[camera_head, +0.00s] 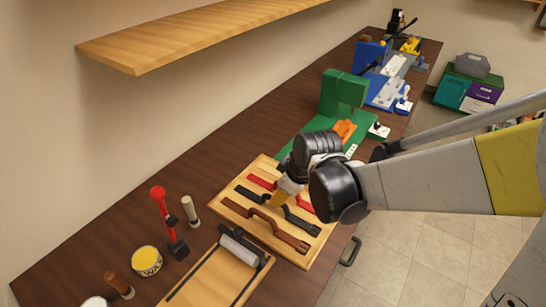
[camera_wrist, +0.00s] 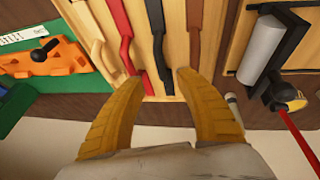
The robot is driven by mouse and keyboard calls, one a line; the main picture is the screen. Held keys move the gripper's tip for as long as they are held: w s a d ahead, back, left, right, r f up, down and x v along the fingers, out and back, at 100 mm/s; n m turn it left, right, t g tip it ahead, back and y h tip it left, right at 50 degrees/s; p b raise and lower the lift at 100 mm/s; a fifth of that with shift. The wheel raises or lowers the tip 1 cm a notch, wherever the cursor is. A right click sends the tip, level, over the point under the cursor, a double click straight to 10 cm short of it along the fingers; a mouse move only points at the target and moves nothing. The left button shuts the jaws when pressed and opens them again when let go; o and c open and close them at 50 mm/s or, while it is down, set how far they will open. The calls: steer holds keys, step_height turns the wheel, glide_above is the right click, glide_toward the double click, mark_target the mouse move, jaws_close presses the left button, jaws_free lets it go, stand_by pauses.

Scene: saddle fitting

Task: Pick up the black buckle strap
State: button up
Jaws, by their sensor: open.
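The black buckle strap (camera_head: 300,224) lies on a light wooden board (camera_head: 228,213), between a red strap (camera_head: 261,183) and a brown strap (camera_head: 290,239). In the wrist view the black strap (camera_wrist: 159,42) runs up the picture, and its lower end shows between my fingertips. My gripper (camera_head: 279,199) is over the board at the strap's middle part in the head view. In the wrist view my gripper (camera_wrist: 168,78) has its two yellow fingers spread apart, one to each side of the strap, with nothing held. I cannot tell how high the tips are above the board.
A cream strap (camera_wrist: 95,50) lies beyond the red one. A green fixture (camera_head: 343,93) with an orange part (camera_head: 344,129) stands behind the board. A red-handled tool (camera_head: 161,207), a yellow tin (camera_head: 146,260) and a roller (camera_head: 242,247) are on the near side.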

steer(key=b+x, duration=0.1)
steer(key=x, duration=0.2)
steer(key=shift+s+d+f, duration=0.1)
steer(key=shift+f, duration=0.1)
steer(key=b+x, duration=0.1)
steer(key=x, duration=0.1)
steer(key=b+x, duration=0.1)
steer(key=x, duration=0.1)
steer(key=b+x, duration=0.1)
steer(key=x, duration=0.1)
steer(key=shift+a+r, duration=0.1)
steer(key=shift+a, duration=0.15)
steer(key=shift+r, duration=0.1)
jaws_close()
